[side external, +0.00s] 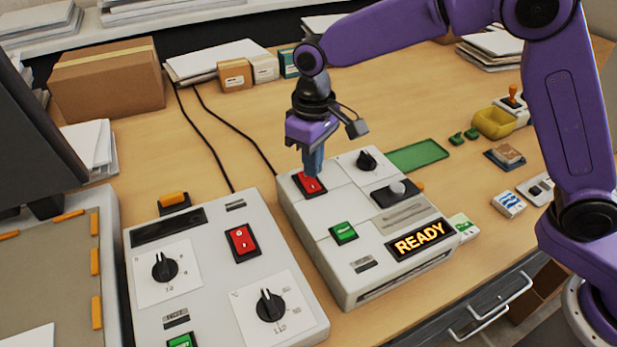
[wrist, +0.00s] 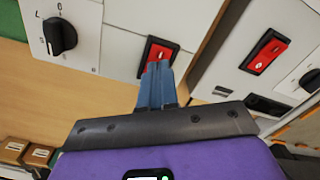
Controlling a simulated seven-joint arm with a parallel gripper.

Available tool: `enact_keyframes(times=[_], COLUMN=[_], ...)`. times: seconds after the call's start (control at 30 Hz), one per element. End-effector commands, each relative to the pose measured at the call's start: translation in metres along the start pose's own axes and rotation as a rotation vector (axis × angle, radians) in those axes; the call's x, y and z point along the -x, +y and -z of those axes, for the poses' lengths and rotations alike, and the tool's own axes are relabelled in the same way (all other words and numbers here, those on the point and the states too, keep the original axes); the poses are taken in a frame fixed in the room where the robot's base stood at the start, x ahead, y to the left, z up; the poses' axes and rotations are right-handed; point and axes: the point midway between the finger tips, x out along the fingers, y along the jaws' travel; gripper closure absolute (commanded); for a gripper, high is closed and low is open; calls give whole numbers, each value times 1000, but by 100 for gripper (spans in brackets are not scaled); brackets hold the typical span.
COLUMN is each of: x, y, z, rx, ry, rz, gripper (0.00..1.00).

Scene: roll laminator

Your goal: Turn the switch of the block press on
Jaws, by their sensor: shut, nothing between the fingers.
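A white machine (side external: 330,250) with a lit READY display (side external: 420,240) stands mid-bench. Its red rocker switch (side external: 307,187) is at the back left of its top; the wrist view shows the same switch (wrist: 158,50), partly hidden by my fingers. My gripper (side external: 313,174) points down with its fingers shut and empty, the tips at the red switch. In the wrist view the fingertips (wrist: 158,68) overlap the switch's near end; I cannot tell whether they press it. No readable label shows which machine is the block press.
A second white machine (side external: 205,245) stands to the left, with a dark display (side external: 168,229), its own red switch (side external: 242,242) and black knobs. The READY machine has a black knob (side external: 367,159), green button (side external: 343,233) and grey-topped lever (side external: 397,189). A green tray (side external: 418,155) lies behind.

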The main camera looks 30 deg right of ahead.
Motion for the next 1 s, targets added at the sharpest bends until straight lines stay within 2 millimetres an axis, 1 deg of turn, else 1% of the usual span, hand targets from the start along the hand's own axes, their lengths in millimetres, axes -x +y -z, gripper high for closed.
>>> enact_keyframes(times=[0.3,0.53,0.67,1.0], x=[23,36,39,39], y=[0,-1,0,0], z=[0,0,0,0], rx=[0,1,1,1], ry=[2,2,0,0], rz=[0,0,0,0], gripper=[100,100,100,100])
